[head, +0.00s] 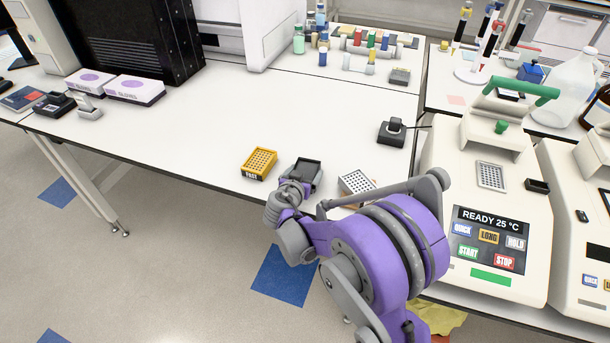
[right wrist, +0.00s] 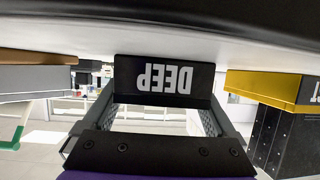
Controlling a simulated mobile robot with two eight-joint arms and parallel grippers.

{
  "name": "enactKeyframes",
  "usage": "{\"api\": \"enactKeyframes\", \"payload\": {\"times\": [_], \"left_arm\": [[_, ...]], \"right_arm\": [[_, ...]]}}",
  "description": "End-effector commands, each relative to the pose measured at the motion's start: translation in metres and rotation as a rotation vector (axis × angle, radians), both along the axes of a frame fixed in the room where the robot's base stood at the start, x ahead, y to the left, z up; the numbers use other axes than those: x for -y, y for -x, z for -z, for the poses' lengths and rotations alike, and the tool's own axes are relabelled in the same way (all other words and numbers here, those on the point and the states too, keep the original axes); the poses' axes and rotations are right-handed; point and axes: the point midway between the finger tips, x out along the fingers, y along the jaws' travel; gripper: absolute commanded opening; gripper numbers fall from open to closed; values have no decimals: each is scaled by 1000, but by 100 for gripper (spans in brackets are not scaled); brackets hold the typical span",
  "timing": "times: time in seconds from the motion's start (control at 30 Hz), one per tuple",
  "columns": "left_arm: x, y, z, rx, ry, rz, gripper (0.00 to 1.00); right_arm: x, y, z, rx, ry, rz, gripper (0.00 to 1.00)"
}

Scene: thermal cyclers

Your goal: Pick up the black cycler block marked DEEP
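The black cycler block marked DEEP (head: 309,165) sits on the white bench near its front edge, between a yellow block and a white-grey block. In the right wrist view, which is upside down, its DEEP face (right wrist: 165,79) is straight ahead. My right gripper (head: 297,180) is at the front of this block and hides part of it. In the wrist view the gripper's fingers (right wrist: 163,112) are apart, one toward each side of the block; whether they touch it cannot be told. My left gripper is not in view.
The yellow block marked FAST (head: 259,162) stands to the left, the white-grey block (head: 356,183) to the right. A thermal cycler reading READY 25 °C (head: 492,222) is farther right. A small black device (head: 391,132) lies behind.

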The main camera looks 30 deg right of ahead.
Motion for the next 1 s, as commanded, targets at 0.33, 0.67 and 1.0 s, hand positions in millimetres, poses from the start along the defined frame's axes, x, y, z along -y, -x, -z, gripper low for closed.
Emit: {"api": "enactKeyframes", "payload": {"times": [0.33, 0.67, 1.0], "left_arm": [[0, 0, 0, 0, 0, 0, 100], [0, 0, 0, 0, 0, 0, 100], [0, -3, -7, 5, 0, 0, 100]], "right_arm": [[0, 0, 0, 0, 0, 0, 26], [0, 0, -1, 0, 1, 0, 0], [0, 0, -33, 1, 1, 0, 0]]}}
